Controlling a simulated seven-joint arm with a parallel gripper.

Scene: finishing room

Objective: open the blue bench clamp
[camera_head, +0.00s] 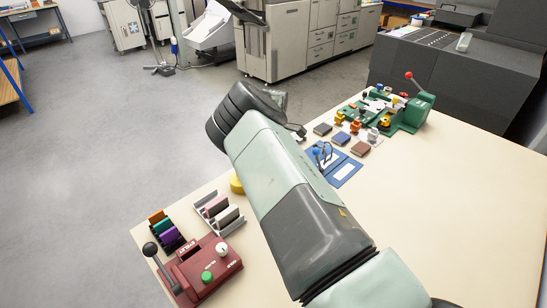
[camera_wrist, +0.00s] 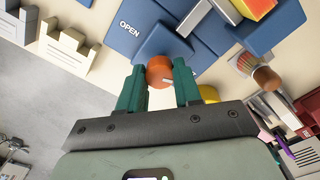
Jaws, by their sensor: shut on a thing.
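The "OPEN" mark lies just beyond the left finger. In the head view my arm covers the middle of the bench, and I cannot make out the knob or my fingertips there.
The bench (camera_head: 440,210) is clear at right. A maroon device (camera_head: 206,268) with a black-knobbed lever stands at front left, beside a rack (camera_head: 220,213). A green fixture (camera_head: 408,112) with a red-knobbed lever stands at the back. Pale notched blocks (camera_wrist: 66,47) lie left of my gripper.

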